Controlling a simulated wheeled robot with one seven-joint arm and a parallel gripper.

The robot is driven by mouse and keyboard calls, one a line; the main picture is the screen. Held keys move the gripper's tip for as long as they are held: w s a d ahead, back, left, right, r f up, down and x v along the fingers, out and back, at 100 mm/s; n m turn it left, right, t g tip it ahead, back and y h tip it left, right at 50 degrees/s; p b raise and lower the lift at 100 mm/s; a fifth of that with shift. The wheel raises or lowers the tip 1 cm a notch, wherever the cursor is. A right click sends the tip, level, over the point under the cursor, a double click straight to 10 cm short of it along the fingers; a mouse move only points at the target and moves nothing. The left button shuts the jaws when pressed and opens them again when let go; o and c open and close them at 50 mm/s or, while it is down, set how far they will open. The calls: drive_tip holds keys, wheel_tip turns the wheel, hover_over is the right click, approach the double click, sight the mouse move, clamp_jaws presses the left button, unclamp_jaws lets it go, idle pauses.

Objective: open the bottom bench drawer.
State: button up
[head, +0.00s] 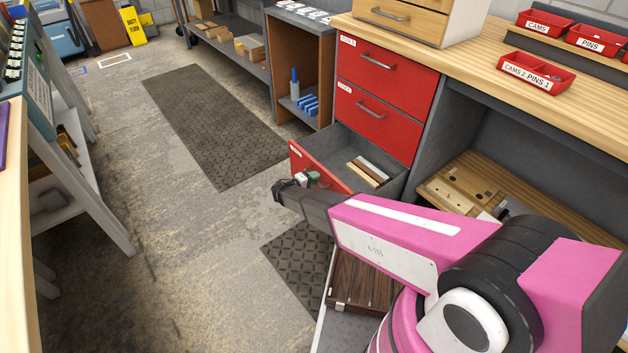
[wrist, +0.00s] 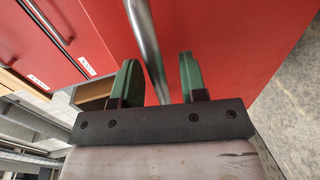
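The bottom bench drawer (head: 298,158) is pulled out from the bench below two shut red drawers. Its red front faces the aisle and its grey inside shows. My gripper (head: 308,180) is at the outer side of this front, and part of the front is hidden behind my gripper and arm. In the wrist view my gripper (wrist: 158,76) has its two green fingers apart, on either side of the metal drawer handle (wrist: 146,40). Gaps show beside the bar, so the fingers do not look clamped on it. The red drawer front (wrist: 225,45) fills the background.
Wooden pieces (head: 366,172) lie in the open drawer. The upper red drawer (head: 385,75) and middle red drawer (head: 372,122) are shut. A dark floor mat (head: 215,120) lies in the open aisle. A white-legged shelf (head: 90,190) stands at left.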

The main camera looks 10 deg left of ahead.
drive_tip(key=v, duration=1)
drive_tip(key=shift+s+a, duration=0.2)
drive_tip(key=shift+s, duration=0.15)
drive_tip(key=shift+r, duration=0.15)
